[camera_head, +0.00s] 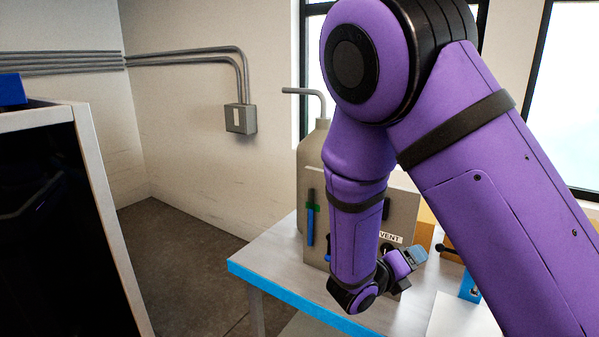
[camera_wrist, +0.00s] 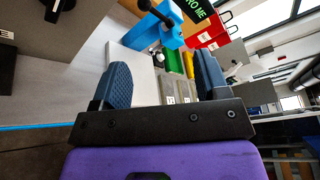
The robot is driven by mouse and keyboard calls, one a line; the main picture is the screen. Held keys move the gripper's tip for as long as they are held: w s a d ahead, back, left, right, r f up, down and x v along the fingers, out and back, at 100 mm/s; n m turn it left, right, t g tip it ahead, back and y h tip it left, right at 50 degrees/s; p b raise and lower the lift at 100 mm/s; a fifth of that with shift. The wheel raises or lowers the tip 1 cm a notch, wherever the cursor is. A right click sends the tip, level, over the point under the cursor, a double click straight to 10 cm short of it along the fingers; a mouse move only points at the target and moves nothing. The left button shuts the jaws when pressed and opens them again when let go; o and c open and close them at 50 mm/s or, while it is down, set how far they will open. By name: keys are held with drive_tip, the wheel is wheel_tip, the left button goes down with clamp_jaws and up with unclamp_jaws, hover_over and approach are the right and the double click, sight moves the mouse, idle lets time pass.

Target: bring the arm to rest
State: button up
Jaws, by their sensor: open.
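My purple arm reaches down over the table in the head view. Its upper link runs in from the lower right, and its forearm hangs down. My gripper (camera_head: 413,256) is low above the table, turned to the right in the picture. In the wrist view my gripper (camera_wrist: 163,82) shows two blue ridged fingers set wide apart, with nothing held between them. A pale board or surface and small grey blocks show beyond the fingers. In the head view part of the table behind the arm is hidden.
The table (camera_head: 285,268) has a blue front edge. A grey upright panel (camera_head: 405,208) and a large grey container (camera_head: 312,165) stand close behind my forearm. A blue device (camera_wrist: 172,25) and red (camera_wrist: 210,35) and yellow bins (camera_wrist: 189,65) lie beyond the fingers. A dark cabinet (camera_head: 95,170) stands left.

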drive_tip(key=s+d+r+m+g+y, duration=0.35)
drive_tip(key=s+d+r+m, duration=0.2)
drive_tip(key=m, duration=0.45)
drive_tip(key=s+d+r+m+g+y, duration=0.2)
drive_tip(key=s+d+r+m+g, duration=0.35)
drive_tip(key=m, duration=0.45)
drive_tip(key=s+a+r+m+t+y, duration=0.2)
drive_tip(key=s+r+m+y, duration=0.2)
drive_tip(key=s+r+m, duration=0.2)
drive_tip(key=s+a+r+m+t+y, duration=0.3)
drive_tip(key=s+r+m, duration=0.3)
drive_tip(key=m, duration=0.4)
drive_tip(key=shift+s+a+r+m+y, duration=0.25)
drive_tip(key=shift+s+y, duration=0.2)
drive_tip(key=shift+s, duration=0.35)
drive_tip(key=shift+f, duration=0.1)
drive_tip(key=shift+c, duration=0.5)
